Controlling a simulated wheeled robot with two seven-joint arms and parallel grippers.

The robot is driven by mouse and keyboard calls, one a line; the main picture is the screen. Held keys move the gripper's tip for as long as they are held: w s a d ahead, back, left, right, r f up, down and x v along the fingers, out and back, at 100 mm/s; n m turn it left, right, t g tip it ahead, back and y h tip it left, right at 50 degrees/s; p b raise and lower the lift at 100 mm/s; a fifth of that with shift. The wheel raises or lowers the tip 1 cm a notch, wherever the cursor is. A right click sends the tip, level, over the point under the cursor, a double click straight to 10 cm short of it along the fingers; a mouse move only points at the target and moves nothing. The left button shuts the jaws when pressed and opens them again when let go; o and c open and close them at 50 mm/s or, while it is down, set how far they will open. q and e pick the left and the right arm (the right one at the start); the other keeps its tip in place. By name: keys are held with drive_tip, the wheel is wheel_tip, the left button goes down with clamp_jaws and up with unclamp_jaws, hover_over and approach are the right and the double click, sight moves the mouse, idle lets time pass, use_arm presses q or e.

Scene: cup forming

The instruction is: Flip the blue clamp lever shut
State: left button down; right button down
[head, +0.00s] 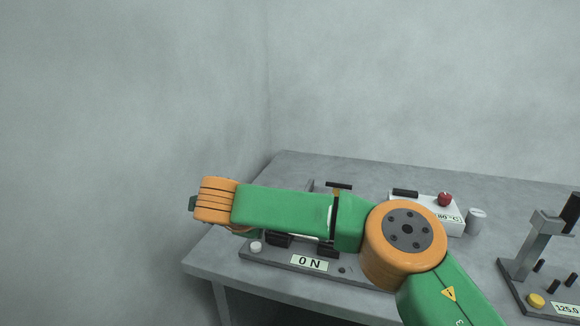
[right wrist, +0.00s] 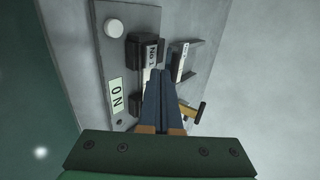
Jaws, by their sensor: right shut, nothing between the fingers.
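I cannot make out a blue clamp lever in either view; my arm and fingers cover part of the fixture. The grey fixture plate (head: 258,258) with a "0 N" display stands at the table's left end, and it also shows in the right wrist view (right wrist: 112,55). My right gripper (right wrist: 165,75) is shut and empty, its blue-grey fingers together over the fixture, close to a black block (right wrist: 145,50) and a white strip marked "No 1" (right wrist: 152,57). Whether they touch anything is unclear. In the head view my right arm hides its fingers. My left gripper is out of view.
A yellow-orange T-handle with a black bar (right wrist: 200,109) stands right of my fingers. A white button (right wrist: 114,28) sits on the plate. A white box with a red knob (head: 445,199), a metal cylinder (head: 476,222) and a grey press (head: 543,240) stand to the right.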

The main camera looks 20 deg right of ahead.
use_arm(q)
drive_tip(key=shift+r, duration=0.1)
use_arm(e)
drive_tip(key=shift+w+d, duration=0.1)
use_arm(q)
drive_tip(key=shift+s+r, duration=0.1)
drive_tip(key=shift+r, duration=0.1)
use_arm(e)
drive_tip(key=shift+w+d, duration=0.25)
drive_tip(key=shift+w, duration=0.1)
